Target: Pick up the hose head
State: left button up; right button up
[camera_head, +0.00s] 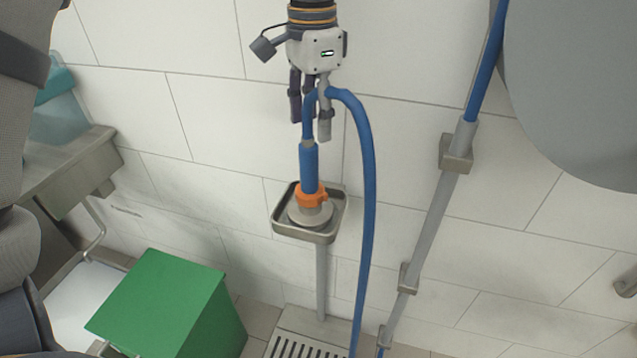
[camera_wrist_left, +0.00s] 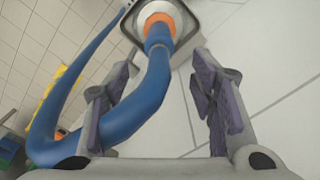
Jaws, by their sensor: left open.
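The hose head (camera_head: 310,180) has a blue grip, an orange collar and a pale round end. It stands upright in a small square metal tray (camera_head: 337,222) on a post by the wall. Its blue hose (camera_head: 368,190) loops up from the grip and hangs down on the right. My left gripper (camera_head: 310,118) is open above the hose head, with the hose bend at its fingers. In the left wrist view the fingers (camera_wrist_left: 165,110) are spread, with the hose head (camera_wrist_left: 158,35) beyond their tips and the hose passing close to the left finger. My right gripper is not seen.
A grey pipe (camera_head: 425,220) with brackets runs down the tiled wall on the right. A large grey rounded body (camera_head: 580,90) is at the upper right. A green box (camera_head: 165,300) stands at lower left, near a metal counter (camera_head: 75,165). A floor grate (camera_head: 305,345) lies below.

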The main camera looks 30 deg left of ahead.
aim_at(308, 147)
pick_arm(q)
jog(key=f, duration=0.1)
jog(key=s+f, duration=0.1)
jog(key=f, duration=0.3)
jog(key=shift+s, duration=0.4)
jog(key=f, duration=0.6)
jog(key=shift+w+a+f, duration=0.15)
jog(key=shift+w+a, duration=0.1)
jog(key=shift+w, duration=0.15)
grip_shut()
